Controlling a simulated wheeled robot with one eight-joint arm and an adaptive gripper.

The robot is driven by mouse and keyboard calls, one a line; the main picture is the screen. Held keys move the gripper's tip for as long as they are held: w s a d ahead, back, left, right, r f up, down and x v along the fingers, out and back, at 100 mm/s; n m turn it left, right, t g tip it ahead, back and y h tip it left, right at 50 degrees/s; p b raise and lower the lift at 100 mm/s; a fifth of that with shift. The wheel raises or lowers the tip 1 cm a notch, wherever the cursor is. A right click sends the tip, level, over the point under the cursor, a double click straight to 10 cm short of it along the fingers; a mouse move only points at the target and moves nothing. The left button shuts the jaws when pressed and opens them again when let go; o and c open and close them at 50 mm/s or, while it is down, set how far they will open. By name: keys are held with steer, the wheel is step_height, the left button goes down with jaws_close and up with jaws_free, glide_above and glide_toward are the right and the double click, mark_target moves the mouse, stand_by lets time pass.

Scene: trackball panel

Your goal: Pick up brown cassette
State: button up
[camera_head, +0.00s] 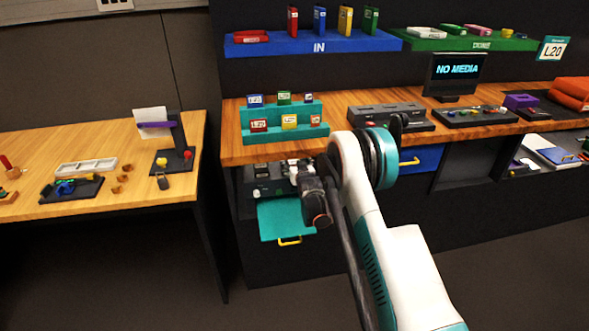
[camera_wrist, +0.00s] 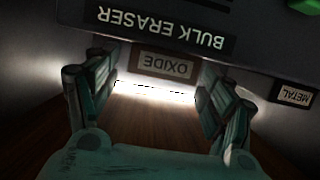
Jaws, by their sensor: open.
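A brown block with a label reading OXIDE (camera_wrist: 165,64) shows upside down in the wrist view, ahead of my fingers. It may be the brown cassette; I cannot tell for sure. My gripper (camera_wrist: 155,85) is open, with one finger on each side and empty space between them. The block lies beyond the fingertips, roughly centred between them, with no contact visible. In the head view my gripper (camera_head: 300,172) reaches below the front edge of the wooden bench, and my arm hides part of that spot. No brown cassette can be made out there.
A dark unit marked BULK ERASER (camera_wrist: 185,28) fills the top of the wrist view, close above the fingers. A METAL label (camera_wrist: 296,96) is at right. In the head view, a teal drawer (camera_head: 285,217) and the wooden bench (camera_head: 236,152) are near my arm.

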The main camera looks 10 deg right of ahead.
steer(key=shift+w+f, duration=0.15)
steer(key=shift+w, duration=0.35)
steer(key=c, duration=1.2)
